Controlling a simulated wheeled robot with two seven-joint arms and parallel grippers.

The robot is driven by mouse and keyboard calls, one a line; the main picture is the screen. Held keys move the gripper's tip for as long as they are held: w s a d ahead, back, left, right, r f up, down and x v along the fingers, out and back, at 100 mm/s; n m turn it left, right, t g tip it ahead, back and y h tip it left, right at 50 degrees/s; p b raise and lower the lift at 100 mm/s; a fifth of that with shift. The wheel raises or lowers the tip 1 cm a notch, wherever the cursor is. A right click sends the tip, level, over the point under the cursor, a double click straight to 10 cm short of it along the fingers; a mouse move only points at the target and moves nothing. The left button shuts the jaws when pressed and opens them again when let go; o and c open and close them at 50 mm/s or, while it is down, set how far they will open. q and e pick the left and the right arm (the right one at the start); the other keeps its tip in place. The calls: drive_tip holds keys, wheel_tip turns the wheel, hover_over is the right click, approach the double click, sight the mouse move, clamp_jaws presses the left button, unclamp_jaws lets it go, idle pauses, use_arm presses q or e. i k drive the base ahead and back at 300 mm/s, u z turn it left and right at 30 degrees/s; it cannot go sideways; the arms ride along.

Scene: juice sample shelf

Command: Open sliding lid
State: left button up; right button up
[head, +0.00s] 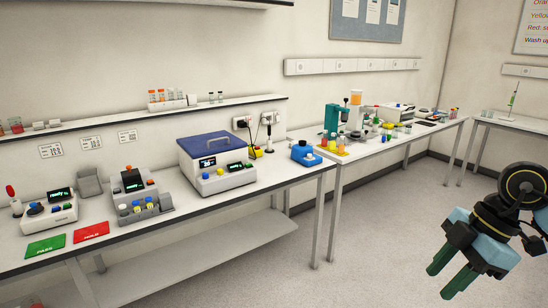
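A grey bench device with a blue lid (216,145) stands on the left bench against the wall. The front carries small lit displays and coloured knobs. I cannot tell from this view how the lid slides. My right gripper (439,283) has green fingers and hangs at the lower right over the floor, far from the device. Its fingers are apart with nothing between them. My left gripper is not in view.
Left of the device stand two smaller instruments (48,212) (140,200), with green (45,247) and red (91,232) cards in front. A blue box (306,154) stands to its right. A wall shelf (220,104) runs above. The floor between benches and gripper is clear.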

sight(130, 172)
drive_tip(key=z, duration=0.1)
drive_tip(key=i, duration=1.4)
drive_tip(key=u, duration=0.8)
drive_tip(key=i, duration=1.45)
drive_tip(key=u, duration=1.65)
drive_tip(key=i, duration=0.45)
drive_tip(key=u, duration=0.35)
